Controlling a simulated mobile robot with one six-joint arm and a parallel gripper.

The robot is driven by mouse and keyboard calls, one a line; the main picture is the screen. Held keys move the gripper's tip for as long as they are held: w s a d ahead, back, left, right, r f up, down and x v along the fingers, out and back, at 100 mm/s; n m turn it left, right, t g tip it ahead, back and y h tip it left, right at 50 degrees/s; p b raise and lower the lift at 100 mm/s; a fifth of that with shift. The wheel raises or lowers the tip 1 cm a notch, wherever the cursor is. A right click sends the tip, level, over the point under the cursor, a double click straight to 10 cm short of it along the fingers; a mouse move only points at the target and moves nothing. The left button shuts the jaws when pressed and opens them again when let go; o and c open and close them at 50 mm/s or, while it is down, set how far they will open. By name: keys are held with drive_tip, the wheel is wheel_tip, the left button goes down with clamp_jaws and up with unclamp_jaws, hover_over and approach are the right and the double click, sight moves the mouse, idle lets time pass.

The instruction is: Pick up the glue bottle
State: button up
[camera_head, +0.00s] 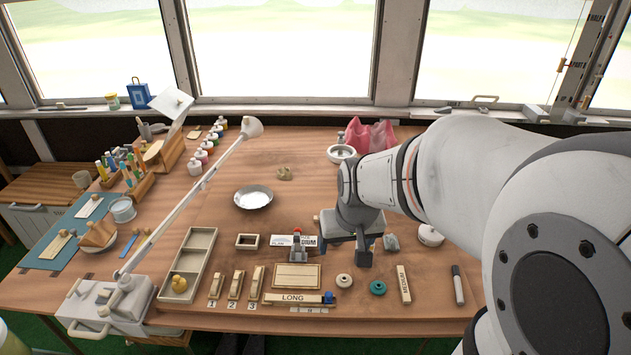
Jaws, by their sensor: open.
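I cannot pick out the glue bottle for certain. A small upright item with a red top (297,245) stands near the middle of the table, left of my gripper, and may be it. Several small bottles with coloured caps (203,156) stand in a row at the back left of the table. My gripper (346,248) is open and points down above the table. It looks empty, and its underside is partly hidden by its own body.
A white lamp arm (190,195) slants across the left side. A metal dish (253,197) lies behind. Wooden blocks, a LONG strip (292,298), round pieces and a marker (457,284) line the front.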

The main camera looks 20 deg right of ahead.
drive_tip(key=w+d+f, duration=0.4)
drive_tip(key=w+f, duration=0.1)
drive_tip(key=f, duration=0.1)
drive_tip(key=w+d+f+m, duration=0.1)
drive_tip(key=w+d+f, duration=0.3)
drive_tip(key=f, duration=0.3)
drive_tip(key=w+d+f+m+h+p, duration=0.1)
drive_tip(key=w+d+f, duration=0.3)
drive_tip(key=w+f, duration=0.3)
drive_tip(key=shift+d+t, duration=0.35)
drive_tip(key=shift+t, duration=0.05)
drive_tip(key=shift+c, duration=0.4)
drive_tip(key=c, duration=1.1)
